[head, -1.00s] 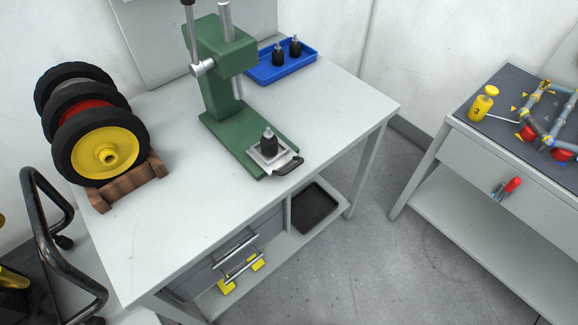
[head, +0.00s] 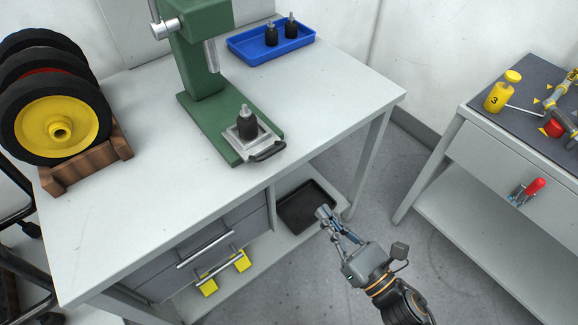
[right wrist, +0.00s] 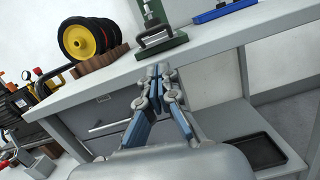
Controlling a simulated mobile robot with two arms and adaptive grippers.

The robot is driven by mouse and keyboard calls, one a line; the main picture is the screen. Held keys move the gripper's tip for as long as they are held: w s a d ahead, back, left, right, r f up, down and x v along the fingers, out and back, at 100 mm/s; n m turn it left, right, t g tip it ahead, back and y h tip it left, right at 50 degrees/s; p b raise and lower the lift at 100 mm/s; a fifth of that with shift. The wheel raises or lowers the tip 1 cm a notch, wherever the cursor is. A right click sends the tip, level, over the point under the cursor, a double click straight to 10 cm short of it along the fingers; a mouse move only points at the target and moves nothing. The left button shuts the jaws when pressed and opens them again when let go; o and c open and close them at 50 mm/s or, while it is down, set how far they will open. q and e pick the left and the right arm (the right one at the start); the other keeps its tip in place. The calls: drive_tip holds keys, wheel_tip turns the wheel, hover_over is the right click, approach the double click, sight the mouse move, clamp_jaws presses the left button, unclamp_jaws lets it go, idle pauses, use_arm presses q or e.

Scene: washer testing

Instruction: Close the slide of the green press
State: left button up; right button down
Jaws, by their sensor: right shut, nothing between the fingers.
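The green press (head: 205,85) stands on the grey table. Its silver slide (head: 245,142) sits at the front end of the green base, with a dark handle (head: 268,151) toward the table's front edge. A black part with a metal stud (head: 247,124) stands upright on the slide. The slide handle also shows in the right wrist view (right wrist: 156,37). My right gripper (head: 324,212) is shut and empty, in front of the table and apart from the slide, to the lower right of it in the head view. In the right wrist view its fingertips (right wrist: 160,70) meet below the handle. My left gripper is not in view.
A blue tray (head: 270,42) with two black parts stands behind the press. Wheels on a wooden stand (head: 88,160) are at the left. A black tray (head: 306,207) lies on the lower shelf. A second bench (head: 450,142) stands at the right, with floor between.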

drive_tip(key=r+n, duration=0.1)
drive_tip(key=p, duration=0.4)
approach(275, 153)
drive_tip(key=x, duration=0.5)
drive_tip(key=shift+w+a, duration=0.15)
drive_tip(key=shift+w, duration=0.1)
drive_tip(key=shift+w+a, duration=0.4)
drive_tip(key=shift+w, duration=0.15)
